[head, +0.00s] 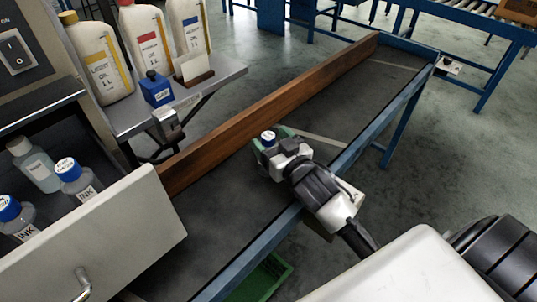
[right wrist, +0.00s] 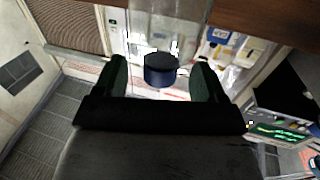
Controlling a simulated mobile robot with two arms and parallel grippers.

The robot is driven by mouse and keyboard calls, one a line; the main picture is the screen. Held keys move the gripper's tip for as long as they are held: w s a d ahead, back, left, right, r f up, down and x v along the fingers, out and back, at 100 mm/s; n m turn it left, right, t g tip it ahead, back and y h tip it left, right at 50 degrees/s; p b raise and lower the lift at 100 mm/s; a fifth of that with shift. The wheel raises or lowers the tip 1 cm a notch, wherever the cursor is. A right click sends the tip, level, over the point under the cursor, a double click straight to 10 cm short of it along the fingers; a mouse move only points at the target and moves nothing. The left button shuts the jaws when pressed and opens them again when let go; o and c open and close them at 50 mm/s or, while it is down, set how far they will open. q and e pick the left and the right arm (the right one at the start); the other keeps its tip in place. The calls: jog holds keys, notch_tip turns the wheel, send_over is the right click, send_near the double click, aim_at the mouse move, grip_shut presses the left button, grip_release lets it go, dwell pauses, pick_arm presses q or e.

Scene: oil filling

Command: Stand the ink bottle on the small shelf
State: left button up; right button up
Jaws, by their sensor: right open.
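My right gripper (head: 270,140) is open over the dark bench, near the wooden board. A blue cap with a white top (head: 268,136) shows between its fingertips. In the right wrist view, the dark blue cap (right wrist: 160,72) of a clear bottle sits between the two green-padded fingers of my right gripper (right wrist: 160,80), with gaps on both sides. The bottle's base is hidden, so I cannot tell what it rests on. Two more ink bottles (head: 77,181) (head: 15,220) with blue caps stand in the open drawer (head: 105,235). A grey shelf (head: 226,82) juts out at upper left. My left gripper is not in view.
The shelf holds several oil bottles (head: 147,45), a blue box (head: 156,92) and a card in a wooden stand (head: 194,72). A pale-capped bottle (head: 36,165) is in the drawer. The wooden board (head: 275,105) edges the bench (head: 345,95), whose far part is largely clear.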

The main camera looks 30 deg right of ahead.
jog(key=shift+w+a, duration=0.1)
jog(key=shift+w, duration=0.9)
jog(key=shift+c, duration=0.3)
jog(key=c, duration=1)
jog(key=shift+s+f, duration=0.1)
jog(key=shift+c, duration=1)
grip_shut()
